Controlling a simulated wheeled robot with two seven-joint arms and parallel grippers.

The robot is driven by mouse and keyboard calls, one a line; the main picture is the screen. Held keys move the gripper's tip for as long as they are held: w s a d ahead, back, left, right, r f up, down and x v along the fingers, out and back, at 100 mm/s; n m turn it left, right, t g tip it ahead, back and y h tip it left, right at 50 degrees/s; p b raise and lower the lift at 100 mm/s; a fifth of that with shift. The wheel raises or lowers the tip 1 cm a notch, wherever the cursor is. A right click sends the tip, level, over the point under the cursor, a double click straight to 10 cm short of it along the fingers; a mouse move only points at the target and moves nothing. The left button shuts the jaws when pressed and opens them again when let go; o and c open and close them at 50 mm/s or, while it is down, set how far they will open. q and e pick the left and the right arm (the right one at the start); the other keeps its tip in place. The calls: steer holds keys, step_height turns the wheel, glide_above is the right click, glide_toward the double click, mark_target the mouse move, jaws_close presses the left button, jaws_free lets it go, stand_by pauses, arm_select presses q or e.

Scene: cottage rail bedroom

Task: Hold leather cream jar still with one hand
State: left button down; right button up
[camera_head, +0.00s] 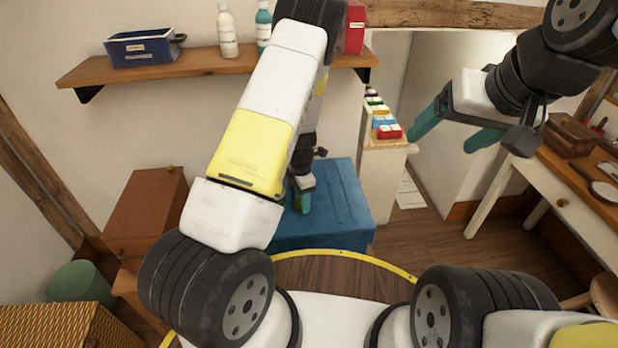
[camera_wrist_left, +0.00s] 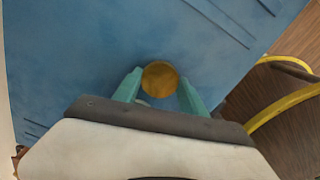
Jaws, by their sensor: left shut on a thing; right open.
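The leather cream jar (camera_wrist_left: 160,79) shows in the left wrist view as a round, amber-brown top between two teal fingers. My left gripper (camera_wrist_left: 158,92) is shut on it, over a blue surface. In the head view my left gripper (camera_head: 304,192) is low over the blue padded bench (camera_head: 340,205), and my arm hides much of it. The jar cannot be made out there. My right gripper (camera_head: 455,130) is open and empty, raised at the upper right, well away from the jar.
A wooden wall shelf (camera_head: 205,63) holds a blue bin (camera_head: 143,47) and bottles (camera_head: 227,32). A desk (camera_head: 555,185) is at the right. A brown box (camera_head: 140,215) is at the left.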

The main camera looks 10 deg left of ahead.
arm_select(q)
steer(key=c, duration=0.6)
jaws_free()
steer(key=shift+c, duration=0.2)
steer(key=s+d+r+m+t+h, duration=0.1)
steer(key=s+r+m, duration=0.25)
steer(key=r, duration=0.75)
steer(key=s+r+m+t+h, duration=0.15)
steer(key=r+m, duration=0.25)
steer(key=r, duration=0.6)
steer(key=s+d+r+m+h, duration=0.1)
steer(key=s+r+m, duration=0.3)
steer(key=r, duration=0.7)
steer(key=s+a+r+m+t+y, duration=0.1)
steer(key=s+a+r+m+t, duration=0.1)
steer(key=s+r+m, duration=0.9)
steer(key=s+m+t, duration=0.1)
steer(key=s+m, duration=0.1)
steer(key=s, duration=0.1)
steer(key=shift+s+a+t, duration=0.3)
steer(key=shift+t, duration=0.05)
